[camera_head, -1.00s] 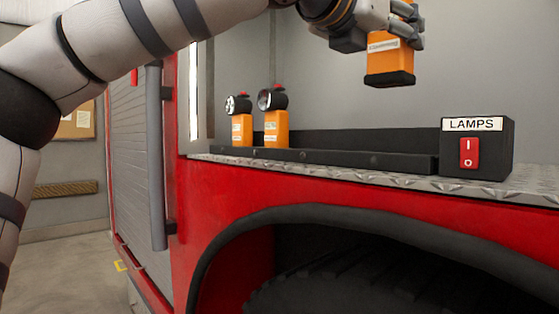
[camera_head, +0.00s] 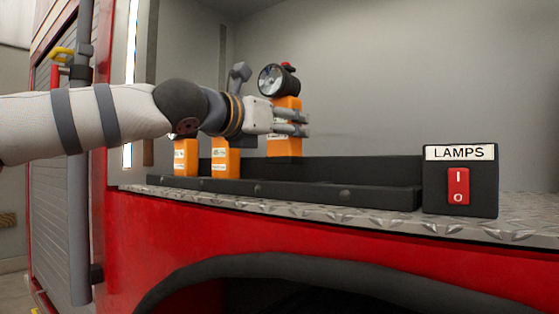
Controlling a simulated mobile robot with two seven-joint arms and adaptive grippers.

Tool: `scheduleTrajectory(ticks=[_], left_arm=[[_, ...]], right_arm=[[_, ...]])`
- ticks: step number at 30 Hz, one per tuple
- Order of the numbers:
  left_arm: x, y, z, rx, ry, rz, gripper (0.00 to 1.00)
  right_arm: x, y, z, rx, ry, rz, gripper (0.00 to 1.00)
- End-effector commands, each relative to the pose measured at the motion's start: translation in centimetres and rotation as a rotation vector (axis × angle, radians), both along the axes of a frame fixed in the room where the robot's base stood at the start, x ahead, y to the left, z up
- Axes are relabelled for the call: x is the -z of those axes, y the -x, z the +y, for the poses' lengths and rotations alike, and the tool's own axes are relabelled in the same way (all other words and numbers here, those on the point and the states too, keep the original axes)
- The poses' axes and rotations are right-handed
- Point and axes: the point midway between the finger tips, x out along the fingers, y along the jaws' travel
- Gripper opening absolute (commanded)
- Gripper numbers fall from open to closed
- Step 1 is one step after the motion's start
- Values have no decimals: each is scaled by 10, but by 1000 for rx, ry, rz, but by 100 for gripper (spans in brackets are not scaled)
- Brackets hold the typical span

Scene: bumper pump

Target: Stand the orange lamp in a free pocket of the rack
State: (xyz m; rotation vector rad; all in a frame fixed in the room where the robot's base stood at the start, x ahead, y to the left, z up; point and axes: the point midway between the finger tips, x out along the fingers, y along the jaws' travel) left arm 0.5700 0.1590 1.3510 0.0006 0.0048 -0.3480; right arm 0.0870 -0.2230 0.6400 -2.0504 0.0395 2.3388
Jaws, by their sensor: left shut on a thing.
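The lamp is over the middle of the black rack (camera_head: 300,193). Its base shows above the rack's front wall and looks raised, clear of the floor of the rack. Two other orange lamps, one at the far left (camera_head: 186,158) and one beside it (camera_head: 226,160), stand in the rack's left end; my arm hides their heads. My right gripper is not in view.
A black box (camera_head: 460,200) marked LAMPS with a red switch (camera_head: 458,186) stands at the rack's right end. The rack's right part is empty. The rack sits on a tread-plate ledge (camera_head: 380,222) above a red wheel arch. A grey wall is behind.

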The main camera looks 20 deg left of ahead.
Motion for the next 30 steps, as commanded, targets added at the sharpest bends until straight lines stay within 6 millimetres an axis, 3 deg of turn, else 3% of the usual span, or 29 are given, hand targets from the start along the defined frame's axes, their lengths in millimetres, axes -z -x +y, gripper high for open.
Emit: scheduleTrajectory(ticks=[7, 12, 25, 26, 28, 30], left_arm=[[25, -19, 12, -1, 3, -8, 0], [52, -20, 11, 1, 3, -5, 0], [59, -20, 11, 0, 4, -7, 0], [61, -20, 11, 0, 3, -4, 52], [60, -20, 11, -1, 3, -4, 68], [60, -20, 11, -1, 2, -5, 68]], right_arm=[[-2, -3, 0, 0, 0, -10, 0], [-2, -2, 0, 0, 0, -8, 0], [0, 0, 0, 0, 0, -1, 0], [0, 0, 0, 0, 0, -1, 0], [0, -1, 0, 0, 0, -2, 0], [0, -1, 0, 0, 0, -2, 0]])
